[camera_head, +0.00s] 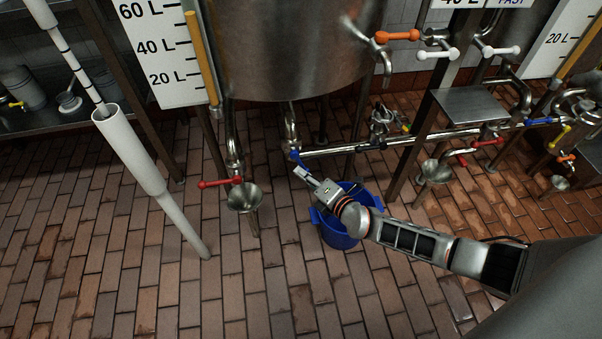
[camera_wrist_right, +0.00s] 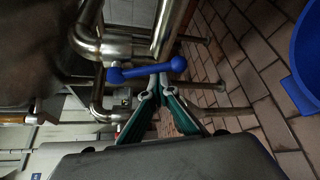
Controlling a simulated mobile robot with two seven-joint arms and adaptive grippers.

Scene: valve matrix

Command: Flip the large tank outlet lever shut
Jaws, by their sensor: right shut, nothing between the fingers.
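The large steel tank (camera_head: 295,45) hangs at the top middle of the head view. A blue lever (camera_head: 294,155) sits on the outlet pipe below it. In the right wrist view the blue lever (camera_wrist_right: 146,71) lies across the picture, with a round knob at its right end, beside a steel pipe elbow. My right gripper (camera_head: 301,171) reaches in from the right, its tips close to the lever. In the wrist view its green-sided fingers (camera_wrist_right: 160,84) are together and empty just below the lever; whether they touch it I cannot tell. My left gripper is not in view.
A blue bucket (camera_head: 338,236) stands on the brick floor under my right wrist. A red lever (camera_head: 220,183) and steel funnel (camera_head: 244,199) are to the left. A horizontal pipe (camera_head: 350,148) runs right toward more valves. Open floor lies at the front left.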

